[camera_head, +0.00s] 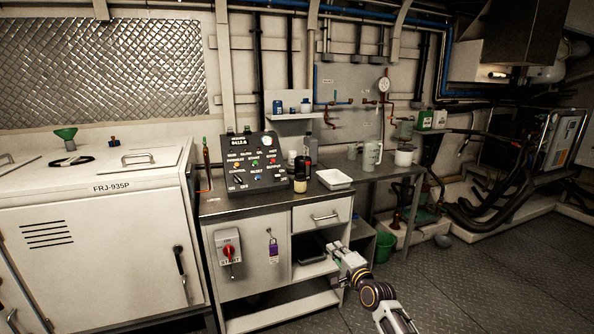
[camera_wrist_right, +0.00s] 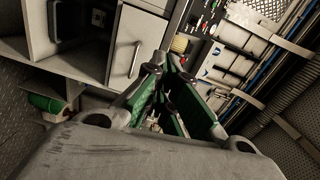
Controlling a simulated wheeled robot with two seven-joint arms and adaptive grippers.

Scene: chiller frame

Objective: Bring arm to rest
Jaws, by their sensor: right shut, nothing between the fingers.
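My right arm comes up from the bottom right of the head view. Its gripper (camera_head: 338,252) is in front of the open shelves of the grey workbench (camera_head: 262,211), below its drawer. In the right wrist view the green-padded fingers of this gripper (camera_wrist_right: 165,68) come together at their tips, and nothing shows between them. The wrist view is strongly tilted, with the bench drawer and its handle beyond the fingers. I do not see my left gripper.
The bench carries a control panel (camera_head: 252,162), small bottles and a white tray (camera_head: 334,179). A large white cabinet (camera_head: 95,240) stands at left. A side table (camera_head: 384,168) and a green bucket (camera_head: 384,247) are behind the arm. The floor (camera_head: 480,270) at right is clear.

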